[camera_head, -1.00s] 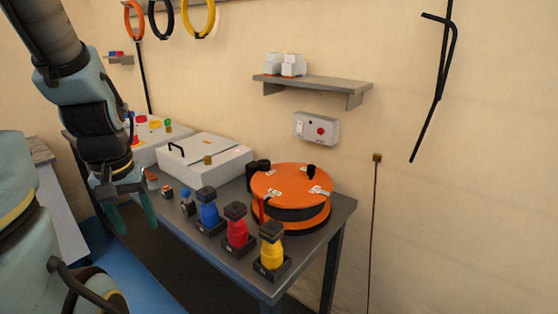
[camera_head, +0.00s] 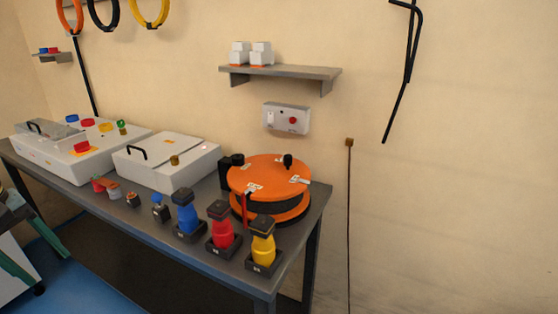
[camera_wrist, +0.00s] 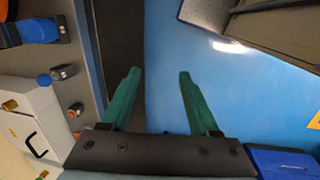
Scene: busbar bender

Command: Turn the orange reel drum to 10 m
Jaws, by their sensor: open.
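The orange reel drum (camera_head: 270,176) stands near the right end of the grey table in the head view. Its orange top disc has a black knob (camera_head: 288,160) and several white labels, too small to read. A red pointer (camera_head: 245,208) stands at its front left edge. My gripper (camera_wrist: 157,75) is open and empty in the wrist view, its two green fingers apart over the blue floor. In the head view only part of my gripper shows at the left edge, well away from the drum.
Blue (camera_head: 185,213), red (camera_head: 221,227) and yellow (camera_head: 262,243) bottles stand in black holders before the drum. A white box (camera_head: 167,160) with a black handle sits left of it. A grey control box (camera_head: 286,118) and shelf (camera_head: 280,72) are on the wall behind.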

